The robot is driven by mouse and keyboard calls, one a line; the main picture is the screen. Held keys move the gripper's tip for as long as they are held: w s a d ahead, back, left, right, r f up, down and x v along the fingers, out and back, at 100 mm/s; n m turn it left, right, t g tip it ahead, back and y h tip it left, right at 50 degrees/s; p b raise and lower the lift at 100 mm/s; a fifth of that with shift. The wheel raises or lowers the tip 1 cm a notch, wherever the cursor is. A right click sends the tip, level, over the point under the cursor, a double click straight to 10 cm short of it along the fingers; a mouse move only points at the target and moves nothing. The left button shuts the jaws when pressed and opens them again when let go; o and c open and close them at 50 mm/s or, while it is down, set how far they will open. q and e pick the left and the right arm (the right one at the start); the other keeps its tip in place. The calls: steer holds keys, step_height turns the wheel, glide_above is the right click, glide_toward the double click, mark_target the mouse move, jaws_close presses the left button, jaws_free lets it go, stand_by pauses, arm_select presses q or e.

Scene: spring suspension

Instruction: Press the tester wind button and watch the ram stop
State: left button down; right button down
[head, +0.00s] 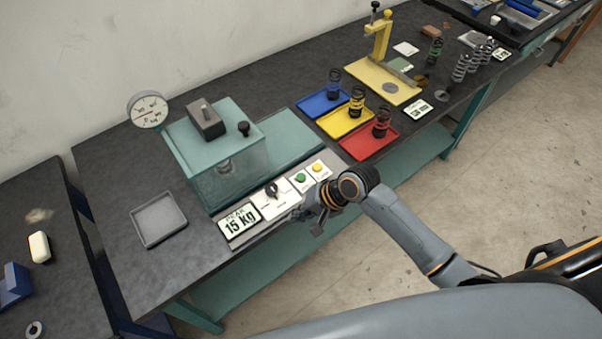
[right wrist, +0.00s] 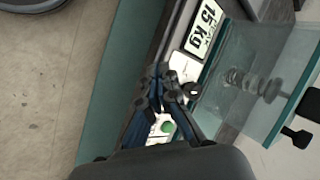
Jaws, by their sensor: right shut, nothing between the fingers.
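The spring tester (head: 225,150) is a teal box with clear walls, and a spring (right wrist: 245,80) shows inside it in the right wrist view. Its front panel carries a dark knob (head: 272,188), a green button (head: 301,177) and a yellow button (head: 317,167). The button labels are too small to read. My right gripper (head: 303,217) is shut and empty at the panel's front edge. In the right wrist view its fingers (right wrist: 160,75) point past the green button (right wrist: 167,127); contact with a button cannot be told. My left gripper is out of view.
A "15 kg" sign (head: 239,222) stands left of the knob. A round gauge (head: 148,110) stands behind the tester, and an empty grey tray (head: 159,220) lies left. Blue (head: 325,102), yellow (head: 346,119) and red (head: 369,141) trays with springs lie to the right.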

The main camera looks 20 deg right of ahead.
steer(key=w+d+r+m+y, duration=0.1)
steer(key=w+d+r+m, duration=0.1)
steer(key=w+m, duration=0.35)
step_height(320, 180, up, 4)
steer(key=m+t, duration=0.1)
steer(key=m, duration=0.3)
glide_above(304, 177)
steer(key=shift+y, duration=0.4)
steer(key=shift+f, duration=0.15)
step_height(304, 177, down, 6)
steer(key=b, duration=0.8)
steer(key=shift+f, duration=0.25)
steer(key=shift+w+f+b, duration=0.1)
steer(key=shift+f+b, duration=0.25)
steer(key=shift+f, duration=0.7)
steer(key=shift+f, duration=0.1)
